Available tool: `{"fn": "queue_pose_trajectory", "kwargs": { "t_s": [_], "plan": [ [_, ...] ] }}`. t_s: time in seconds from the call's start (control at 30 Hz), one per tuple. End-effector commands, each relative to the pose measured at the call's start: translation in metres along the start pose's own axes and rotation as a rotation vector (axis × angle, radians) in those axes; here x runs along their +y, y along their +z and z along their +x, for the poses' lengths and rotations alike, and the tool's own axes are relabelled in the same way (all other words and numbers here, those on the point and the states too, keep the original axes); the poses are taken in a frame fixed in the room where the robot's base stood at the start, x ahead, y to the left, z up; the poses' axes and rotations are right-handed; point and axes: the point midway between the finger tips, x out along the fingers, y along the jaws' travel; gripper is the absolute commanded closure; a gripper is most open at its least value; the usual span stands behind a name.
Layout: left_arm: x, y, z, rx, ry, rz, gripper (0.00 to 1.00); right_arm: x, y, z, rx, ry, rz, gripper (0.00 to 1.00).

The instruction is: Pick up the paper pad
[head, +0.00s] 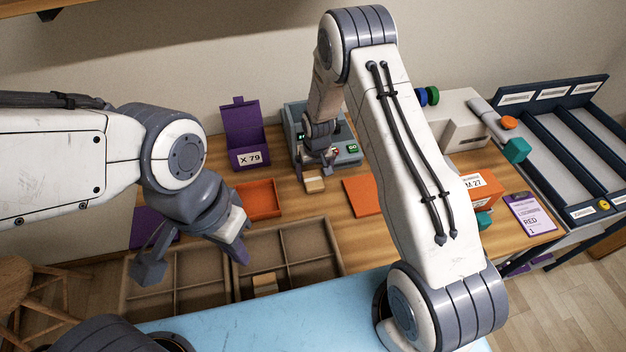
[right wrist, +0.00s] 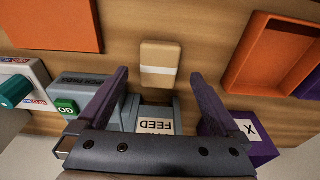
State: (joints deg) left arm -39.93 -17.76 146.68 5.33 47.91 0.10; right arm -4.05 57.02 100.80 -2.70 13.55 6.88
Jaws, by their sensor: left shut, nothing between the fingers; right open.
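The paper pad, a small tan block with a white band, lies on the wooden table in front of a grey machine. It shows in the right wrist view (right wrist: 158,62) and the head view (head: 314,185). My right gripper (head: 326,168) is open above the table near the pad. In the right wrist view, its two fingers (right wrist: 158,82) point toward the pad, which lies just beyond and between the tips, apart from them. My left gripper (head: 241,254) is shut and empty over the divided trays at the left, well away from the pad.
The grey machine (head: 349,150) with a green GO label stands behind the pad. A purple holder (head: 238,130), an orange tray (head: 260,200) and an orange plate (head: 361,196) stand around it. A divided cardboard tray (head: 325,236) is nearer, with another tan block (head: 264,284).

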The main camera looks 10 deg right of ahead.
Motion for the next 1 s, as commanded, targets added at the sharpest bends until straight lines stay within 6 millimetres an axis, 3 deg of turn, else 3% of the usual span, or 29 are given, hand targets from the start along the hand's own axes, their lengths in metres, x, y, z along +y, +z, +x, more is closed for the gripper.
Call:
{"fn": "queue_pose_trajectory", "kwargs": {
  "t_s": [0.2, 0.4, 0.7, 0.9, 1.0],
  "plan": [
    [0.001, -0.001, -0.018, 0.0, 0.0, -0.001, 1.0, 0.001, -0.008, 0.022, -0.004, 0.0, 0.0, 0.0],
    [0.002, -0.001, -0.023, 0.0, 0.0, -0.001, 1.0, 0.001, -0.009, 0.045, -0.003, 0.0, -0.001, 0.0],
    [0.002, -0.001, -0.023, 0.0, 0.0, -0.001, 1.0, 0.001, -0.01, 0.049, -0.001, 0.0, -0.001, 0.0],
    [0.002, -0.001, -0.023, 0.0, 0.0, -0.001, 1.0, 0.001, -0.01, 0.049, -0.001, 0.0, -0.001, 0.77],
    [0.002, -0.001, -0.023, 0.0, 0.0, -0.001, 1.0, 0.001, -0.01, 0.049, -0.001, 0.0, -0.001, 0.78]
  ]
}}
